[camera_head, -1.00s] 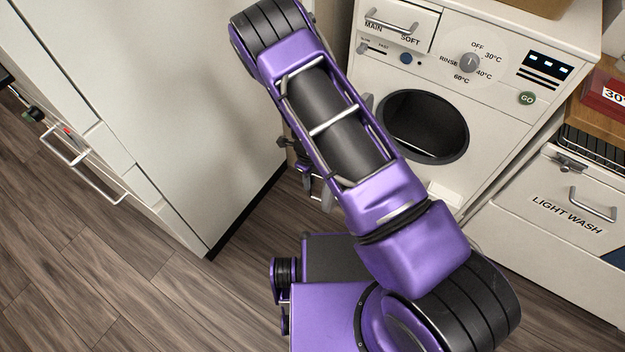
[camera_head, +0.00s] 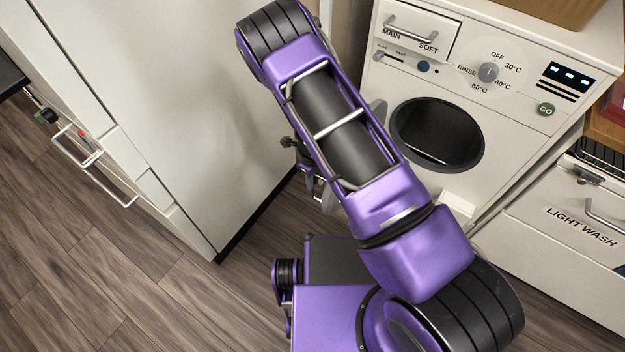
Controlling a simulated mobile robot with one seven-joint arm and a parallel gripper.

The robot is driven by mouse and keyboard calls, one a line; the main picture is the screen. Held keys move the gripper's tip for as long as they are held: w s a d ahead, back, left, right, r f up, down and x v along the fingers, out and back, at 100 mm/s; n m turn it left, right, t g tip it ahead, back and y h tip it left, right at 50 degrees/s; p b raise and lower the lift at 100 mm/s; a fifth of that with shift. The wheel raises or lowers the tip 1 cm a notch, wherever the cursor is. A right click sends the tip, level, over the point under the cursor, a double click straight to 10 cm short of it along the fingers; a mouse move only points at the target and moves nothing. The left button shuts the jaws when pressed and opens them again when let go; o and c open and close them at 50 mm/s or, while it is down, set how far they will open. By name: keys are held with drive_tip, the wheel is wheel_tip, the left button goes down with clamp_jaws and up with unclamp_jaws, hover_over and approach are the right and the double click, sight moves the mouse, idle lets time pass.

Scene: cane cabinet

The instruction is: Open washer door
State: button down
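The white washer (camera_head: 415,88) stands at the upper right, with a dial and a GO button on its front. Its round opening (camera_head: 440,134) is uncovered, and I see into the dark drum. A grey piece (camera_head: 376,115) stands out at the left of the opening, beside my arm; it looks like the edge of the swung-out door, mostly hidden behind my arm. My gripper (camera_head: 318,182) is mostly hidden behind my purple arm, low and left of the opening. Its fingertips are not clear, and I cannot tell whether it touches the door.
A tall white cabinet (camera_head: 190,110) stands close on the left of my arm. A LIGHT WASH bin (camera_head: 545,235) is right of the washer. A cardboard box (camera_head: 545,8) sits on top of the washer. Wooden floor (camera_head: 130,270) is clear at the lower left.

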drive_tip(key=c, duration=0.9)
unclamp_jaws()
drive_tip(key=shift+s+a, duration=0.1)
drive_tip(key=shift+s, duration=0.05)
drive_tip(key=shift+o, duration=0.3)
drive_tip(key=shift+r, duration=0.1)
wheel_tip(320, 180, up, 17)
drive_tip(key=p, duration=0.2)
drive_tip(key=shift+p, duration=0.3)
drive_tip(key=shift+r, duration=0.1)
